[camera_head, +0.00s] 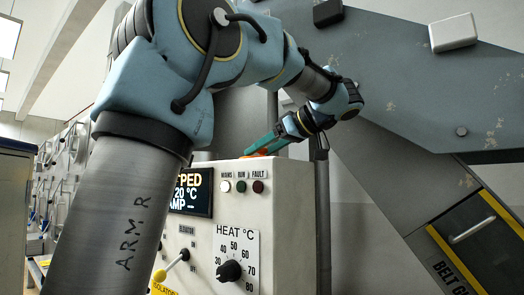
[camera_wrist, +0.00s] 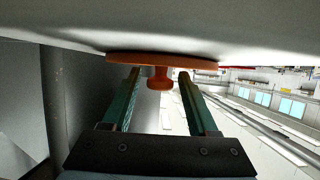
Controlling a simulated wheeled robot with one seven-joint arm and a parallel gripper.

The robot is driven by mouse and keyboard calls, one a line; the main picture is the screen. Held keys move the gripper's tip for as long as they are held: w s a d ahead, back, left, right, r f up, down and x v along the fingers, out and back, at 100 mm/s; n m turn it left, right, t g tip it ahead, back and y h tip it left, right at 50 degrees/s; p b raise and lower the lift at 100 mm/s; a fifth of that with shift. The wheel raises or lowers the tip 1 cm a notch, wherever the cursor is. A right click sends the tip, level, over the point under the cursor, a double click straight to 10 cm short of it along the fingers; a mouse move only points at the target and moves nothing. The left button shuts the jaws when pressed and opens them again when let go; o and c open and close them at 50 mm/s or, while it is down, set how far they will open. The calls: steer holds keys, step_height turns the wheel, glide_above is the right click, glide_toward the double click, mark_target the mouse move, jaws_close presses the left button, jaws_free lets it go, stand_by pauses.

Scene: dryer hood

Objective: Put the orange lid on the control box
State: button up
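The control box (camera_head: 292,225) is a cream cabinet with a display, lamps and a heat dial. The orange lid (camera_wrist: 135,59) is a flat disc with a small knob (camera_wrist: 159,78), flat against the pale box surface in the wrist view. In the head view only a sliver of orange (camera_head: 259,152) shows at the box's top edge. My gripper (camera_head: 256,146) is low over the box top. In the wrist view its two green fingers (camera_wrist: 157,86) stand apart on either side of the knob, with a gap to each. Whether the lid is seated on an opening is hidden.
My arm covers the left of the head view and part of the display (camera_head: 191,192). A grey post (camera_head: 323,220) stands right of the box. A large grey sloping panel (camera_head: 400,80) fills the right.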

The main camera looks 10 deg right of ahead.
steer(key=shift+o, duration=0.2)
steer(key=shift+r, duration=0.2)
steer(key=b+v, duration=0.1)
steer(key=v, duration=1.1)
